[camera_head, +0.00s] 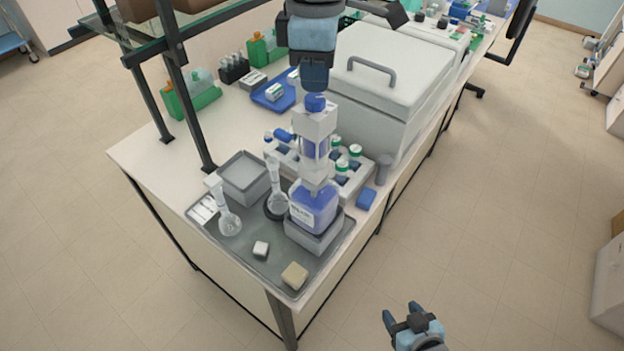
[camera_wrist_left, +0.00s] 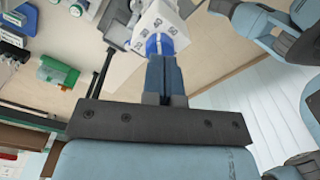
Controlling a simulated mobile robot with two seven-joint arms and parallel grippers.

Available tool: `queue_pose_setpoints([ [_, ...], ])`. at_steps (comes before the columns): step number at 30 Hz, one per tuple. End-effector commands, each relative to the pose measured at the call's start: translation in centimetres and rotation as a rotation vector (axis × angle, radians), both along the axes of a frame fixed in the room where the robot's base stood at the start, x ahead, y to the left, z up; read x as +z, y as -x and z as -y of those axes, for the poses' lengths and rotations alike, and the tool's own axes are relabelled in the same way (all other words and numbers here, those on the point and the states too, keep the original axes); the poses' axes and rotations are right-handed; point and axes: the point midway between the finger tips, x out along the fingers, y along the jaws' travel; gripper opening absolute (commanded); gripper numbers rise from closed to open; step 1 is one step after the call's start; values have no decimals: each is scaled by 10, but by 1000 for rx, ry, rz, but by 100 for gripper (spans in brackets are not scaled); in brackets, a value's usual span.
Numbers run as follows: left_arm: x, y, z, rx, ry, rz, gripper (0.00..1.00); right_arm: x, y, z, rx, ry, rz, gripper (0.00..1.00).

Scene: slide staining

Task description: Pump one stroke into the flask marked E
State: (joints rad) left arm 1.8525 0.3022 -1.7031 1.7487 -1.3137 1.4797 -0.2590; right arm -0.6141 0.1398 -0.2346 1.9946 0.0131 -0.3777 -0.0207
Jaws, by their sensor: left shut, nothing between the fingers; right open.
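A bottle of blue liquid (camera_head: 313,208) with a white dispenser pump (camera_head: 314,122) stands upright on a grey block. The pump's blue knob (camera_head: 315,102) is on top; the knob also shows in the left wrist view (camera_wrist_left: 160,46). My left gripper (camera_head: 315,86) is shut and empty, pointing down directly over the knob; I cannot tell whether it touches. One clear long-necked flask (camera_head: 275,203) stands beside the bottle, another (camera_head: 229,222) stands further left. I cannot read an E on either. My right gripper (camera_head: 405,318) is open and empty, low, beyond the table's front edge.
A grey tray (camera_head: 262,268) holds the flasks, a small white block (camera_head: 261,249), a beige block (camera_head: 294,275) and an open grey box (camera_head: 243,178). A vial rack (camera_head: 345,178) and a large white lidded machine (camera_head: 385,75) stand behind. A shelf post (camera_head: 188,100) rises at left.

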Motion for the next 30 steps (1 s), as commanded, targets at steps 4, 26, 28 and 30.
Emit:
queue_pose_setpoints([
  [4,-7,0,0,0,0,0,0,-7,0,0,0,0,0,57],
  [26,-34,0,0,0,-1,-2,0,-30,0,0,-1,-1,-1,57],
  [28,-36,0,0,0,-1,-2,0,-33,0,0,-1,-1,-1,57],
  [30,-39,0,0,0,-1,-2,0,-35,0,0,-1,-1,-1,57],
])
